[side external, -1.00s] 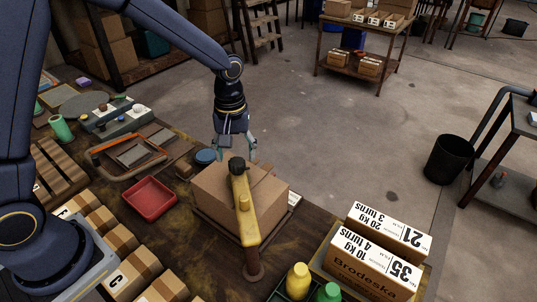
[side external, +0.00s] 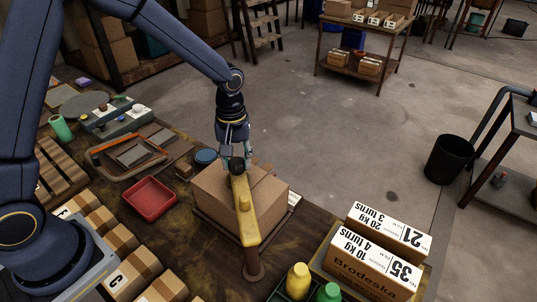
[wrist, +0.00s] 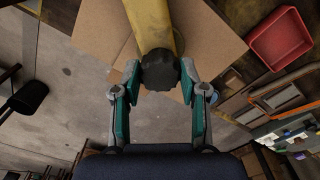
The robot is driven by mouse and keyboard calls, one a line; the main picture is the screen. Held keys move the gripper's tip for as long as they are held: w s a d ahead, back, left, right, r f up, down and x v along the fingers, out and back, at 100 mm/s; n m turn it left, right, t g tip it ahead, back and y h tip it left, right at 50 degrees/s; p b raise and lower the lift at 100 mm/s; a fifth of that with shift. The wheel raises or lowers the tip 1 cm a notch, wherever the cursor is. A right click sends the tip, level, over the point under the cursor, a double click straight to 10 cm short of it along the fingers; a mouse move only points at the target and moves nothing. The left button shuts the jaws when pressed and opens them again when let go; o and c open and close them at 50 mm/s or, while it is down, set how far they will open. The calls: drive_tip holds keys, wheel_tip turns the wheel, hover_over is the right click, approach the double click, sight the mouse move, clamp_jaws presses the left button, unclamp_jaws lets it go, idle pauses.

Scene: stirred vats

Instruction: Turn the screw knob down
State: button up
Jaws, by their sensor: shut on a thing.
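The screw knob is a dark, round, lobed knob (side external: 237,164) at the far end of a yellow arm (side external: 246,212) that reaches over a cardboard box (side external: 208,195). In the wrist view the knob (wrist: 160,70) sits between my two fingertips, with the yellow arm (wrist: 155,25) running away behind it. My gripper (wrist: 160,78) is shut on the knob, one finger on each side. In the side view my gripper (side external: 235,154) is above and around the knob, partly hidden. The gap between the knob's underside and the box is hidden.
The yellow arm stands on a brown post (side external: 253,264) at the table's front edge. A red tray (side external: 149,196) lies left of the box. Labelled boxes (side external: 375,260) and yellow and green bottles (side external: 298,281) stand at the right front.

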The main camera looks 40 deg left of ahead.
drive_tip(key=shift+c, duration=0.9)
drive_tip(key=shift+m, duration=0.3)
drive_tip(key=m, duration=1.2)
drive_tip(key=shift+m, duration=2.7)
drive_tip(key=o, duration=1.1)
